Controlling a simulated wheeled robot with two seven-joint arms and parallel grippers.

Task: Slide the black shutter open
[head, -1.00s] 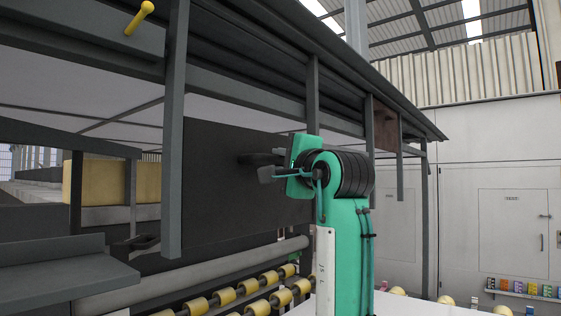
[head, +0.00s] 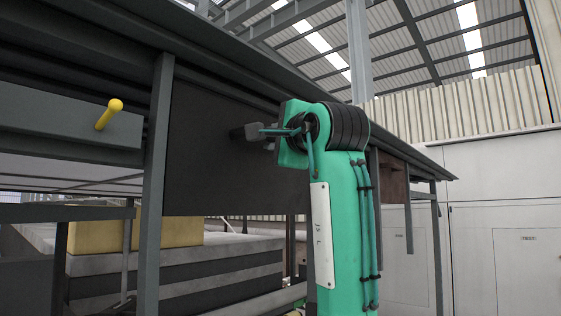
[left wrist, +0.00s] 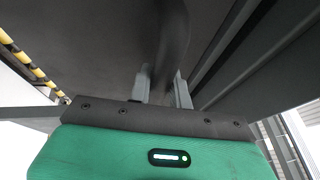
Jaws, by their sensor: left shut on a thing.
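The black shutter (head: 205,150) is a flat dark panel hanging in the grey metal frame in the head view. Its upper part is behind the frame's top beams, and an open gap shows below its lower edge. My left gripper (head: 243,131) is at the shutter's face, partly hidden by its own green wrist. In the left wrist view, the left gripper (left wrist: 163,88) has its two grey fingers on either side of the shutter's dark curved handle (left wrist: 172,45), shut on it. My right gripper is in neither view.
A grey upright post (head: 152,190) stands left of the shutter, with a yellow knob (head: 110,114) on a beam beyond it. Through the gap show a yellow block (head: 95,236) and layered grey slabs (head: 215,262). White wall panels stand at the right.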

